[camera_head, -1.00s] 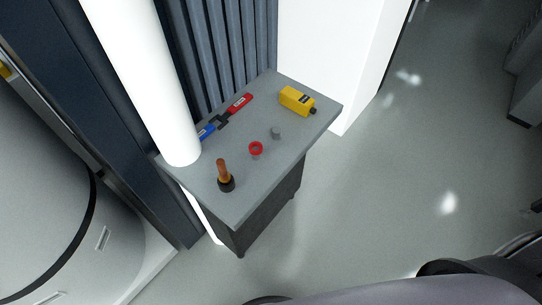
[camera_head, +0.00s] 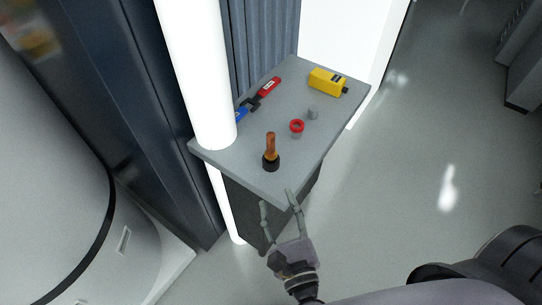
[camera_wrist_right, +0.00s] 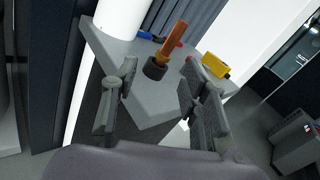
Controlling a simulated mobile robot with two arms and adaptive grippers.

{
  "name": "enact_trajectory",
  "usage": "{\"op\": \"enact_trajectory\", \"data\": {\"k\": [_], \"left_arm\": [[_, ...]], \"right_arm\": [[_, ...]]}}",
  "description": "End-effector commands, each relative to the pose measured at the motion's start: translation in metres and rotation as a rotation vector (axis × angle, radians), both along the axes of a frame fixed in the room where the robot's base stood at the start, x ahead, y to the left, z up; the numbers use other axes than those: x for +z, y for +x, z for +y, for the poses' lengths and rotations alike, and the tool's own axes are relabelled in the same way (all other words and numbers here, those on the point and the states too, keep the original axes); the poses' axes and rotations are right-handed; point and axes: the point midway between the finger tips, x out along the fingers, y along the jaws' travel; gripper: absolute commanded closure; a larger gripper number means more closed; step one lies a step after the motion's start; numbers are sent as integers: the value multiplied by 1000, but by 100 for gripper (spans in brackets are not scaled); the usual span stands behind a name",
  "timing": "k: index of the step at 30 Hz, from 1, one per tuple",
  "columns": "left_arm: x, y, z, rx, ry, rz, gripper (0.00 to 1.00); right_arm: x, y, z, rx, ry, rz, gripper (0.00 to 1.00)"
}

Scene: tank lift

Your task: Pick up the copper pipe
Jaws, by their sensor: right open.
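The copper pipe (camera_head: 270,143) stands upright in a dark round holder (camera_head: 271,163) near the front corner of a grey table (camera_head: 235,162). In the right wrist view the copper pipe (camera_wrist_right: 173,40) and its dark holder (camera_wrist_right: 155,68) lie ahead, seen between the fingers. My right gripper (camera_head: 279,204) is open and empty, just off the table's front corner, short of the pipe. Its two fingers (camera_wrist_right: 153,90) are spread wide in the right wrist view. My left gripper is not in view.
A white column (camera_head: 200,80) rises at the table's left edge. A red ring piece (camera_head: 296,126), a small grey cylinder (camera_head: 313,112), a yellow box (camera_head: 327,82) and a red-and-blue tool (camera_head: 257,99) lie farther back on the table. The floor (camera_head: 400,180) at right is clear.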

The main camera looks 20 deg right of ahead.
Motion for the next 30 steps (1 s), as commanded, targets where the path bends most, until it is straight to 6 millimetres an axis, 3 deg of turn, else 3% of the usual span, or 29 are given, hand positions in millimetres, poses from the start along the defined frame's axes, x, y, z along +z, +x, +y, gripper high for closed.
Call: {"op": "enact_trajectory", "data": {"k": [3,8,21,30], "left_arm": [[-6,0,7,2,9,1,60],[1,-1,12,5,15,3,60],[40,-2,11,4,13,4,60],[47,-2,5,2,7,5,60]], "right_arm": [[23,-4,-12,-55,197,-26,59],[36,5,-19,-80,281,-37,59],[38,96,-29,-76,278,-37,59],[35,120,-32,-76,276,-36,59]]}}
